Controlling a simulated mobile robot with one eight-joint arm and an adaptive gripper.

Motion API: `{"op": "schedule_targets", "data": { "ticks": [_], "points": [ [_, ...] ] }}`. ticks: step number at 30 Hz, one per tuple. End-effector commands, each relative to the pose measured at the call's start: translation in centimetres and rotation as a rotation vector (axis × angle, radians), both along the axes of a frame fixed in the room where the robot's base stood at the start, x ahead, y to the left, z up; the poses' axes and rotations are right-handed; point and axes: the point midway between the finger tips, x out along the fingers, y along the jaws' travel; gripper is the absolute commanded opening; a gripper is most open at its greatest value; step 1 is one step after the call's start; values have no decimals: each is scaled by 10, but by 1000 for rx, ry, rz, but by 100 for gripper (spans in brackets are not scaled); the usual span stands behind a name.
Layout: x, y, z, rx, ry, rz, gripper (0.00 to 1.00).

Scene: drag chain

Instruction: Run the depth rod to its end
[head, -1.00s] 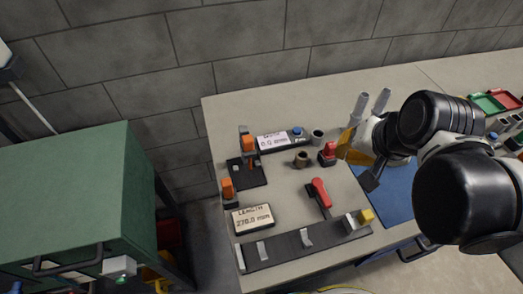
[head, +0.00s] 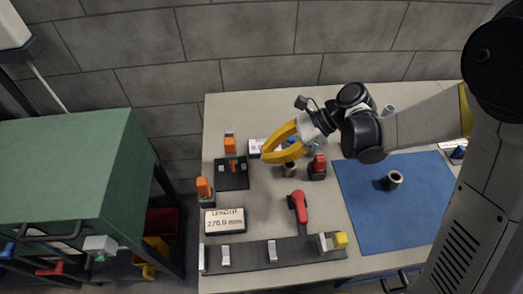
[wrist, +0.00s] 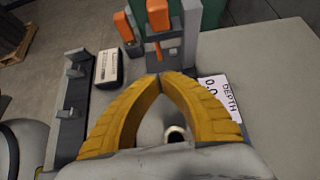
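The depth station has a black plate (head: 232,180) with orange-topped posts (head: 230,146) on the table's left side. A small orange bar (wrist: 157,47) shows there in the wrist view; I cannot be sure that it is the depth rod. The white DEPTH display (wrist: 220,96) reads about 0.0 and is partly covered by my gripper in both views. My gripper (head: 266,153) has yellow fingers pointing left, to the right of the plate. In the wrist view its tips (wrist: 161,77) meet with nothing seen between them, apparently just short of the orange bar.
A dark cylinder (head: 290,170) stands below my gripper. A red-topped block (head: 317,166), a red lever (head: 298,205) and a LENGTH display (head: 224,221) reading 270.0 mm are nearby. A long black rail (head: 270,254) lies at the front. A blue mat (head: 365,225) holds another cylinder (head: 394,180).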

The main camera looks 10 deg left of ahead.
Motion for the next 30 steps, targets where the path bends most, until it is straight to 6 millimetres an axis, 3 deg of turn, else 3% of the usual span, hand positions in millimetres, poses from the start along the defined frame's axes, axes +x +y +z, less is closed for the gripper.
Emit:
{"op": "schedule_targets", "data": {
  "ticks": [13,15,21,30],
  "points": [
    [-22,68,-60,-1,-4,2,0],
    [-21,65,-42,-1,-4,-1,0],
    [-20,65,-20,-2,-4,-1,0],
    [-20,65,-14,-2,-4,0,0]
  ]
}}
